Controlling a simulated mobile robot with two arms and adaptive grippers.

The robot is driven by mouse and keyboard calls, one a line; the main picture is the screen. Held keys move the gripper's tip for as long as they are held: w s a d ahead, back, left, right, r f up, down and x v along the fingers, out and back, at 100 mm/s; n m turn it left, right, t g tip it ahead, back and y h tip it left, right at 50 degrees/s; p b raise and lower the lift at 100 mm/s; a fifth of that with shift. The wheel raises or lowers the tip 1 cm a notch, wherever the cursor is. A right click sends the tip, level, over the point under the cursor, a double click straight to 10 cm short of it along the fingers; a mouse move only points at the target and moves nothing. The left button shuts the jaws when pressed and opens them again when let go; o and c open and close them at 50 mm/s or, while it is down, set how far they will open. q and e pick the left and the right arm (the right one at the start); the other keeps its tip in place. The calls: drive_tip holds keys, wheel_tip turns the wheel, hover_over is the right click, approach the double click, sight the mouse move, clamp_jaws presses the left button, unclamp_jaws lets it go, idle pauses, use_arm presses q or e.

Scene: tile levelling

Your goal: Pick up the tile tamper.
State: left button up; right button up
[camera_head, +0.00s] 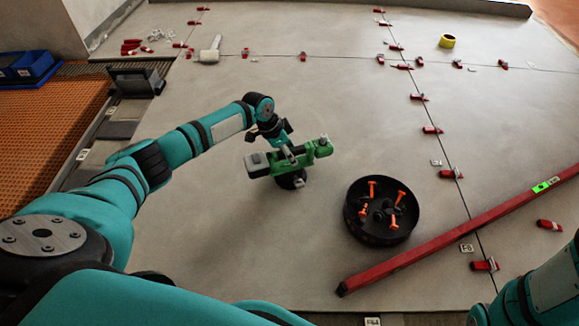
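The tile tamper (265,162) appears to be the green and grey power tool standing on the pale tiled floor near the middle of the view. A round black foot shows under it. My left gripper (286,150) reaches it from above and behind, with its fingers at the top of the green body. The fingertips are small and partly hidden against the tool, so I cannot tell whether they are closed on it. My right arm shows only at the lower right corner, and its gripper is out of view.
A black bucket (362,232) with orange-handled tools stands right of the tamper. A long red level (450,232) lies diagonally at the right. Red clips (431,130) line the tile joints. A white mallet (210,52) and yellow tape roll (447,41) lie farther back.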

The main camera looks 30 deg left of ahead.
use_arm(q)
clamp_jaws()
drive_tip(key=shift+w+r, duration=0.1)
drive_tip(key=shift+r, duration=0.05)
idle(0.4)
